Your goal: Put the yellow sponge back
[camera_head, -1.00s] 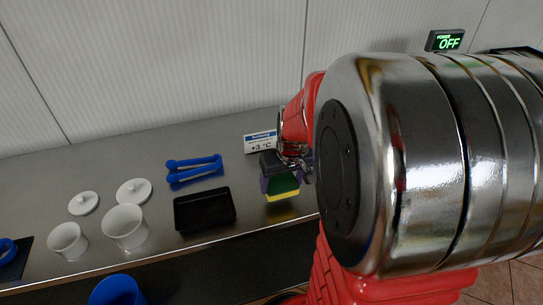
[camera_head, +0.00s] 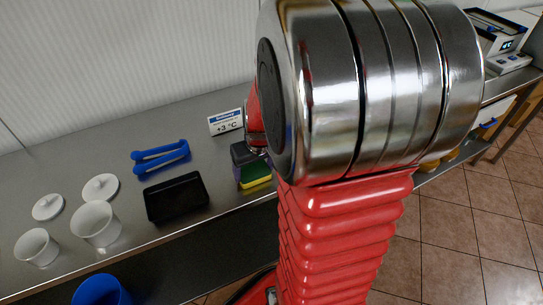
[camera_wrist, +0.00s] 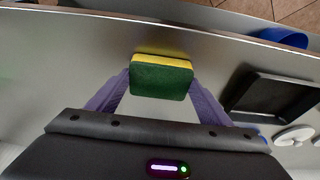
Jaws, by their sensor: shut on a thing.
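The sponge is yellow with a dark green side. In the wrist view the sponge (camera_wrist: 161,78) sits between the two purple fingers of my gripper (camera_wrist: 160,88), which is shut on it. In the head view the sponge (camera_head: 256,178) shows at the front part of the steel counter (camera_head: 215,155), right of the black tray (camera_head: 177,198). My gripper (camera_head: 246,160) is partly hidden there behind my arm. Whether the sponge touches the counter I cannot tell.
Blue tongs (camera_head: 160,156) lie behind the tray, and a +3 °C sign (camera_head: 226,121) stands near the wall. White cups (camera_head: 95,222) and lids (camera_head: 101,187) are at the left. A blue container (camera_head: 101,291) is below the counter's front edge.

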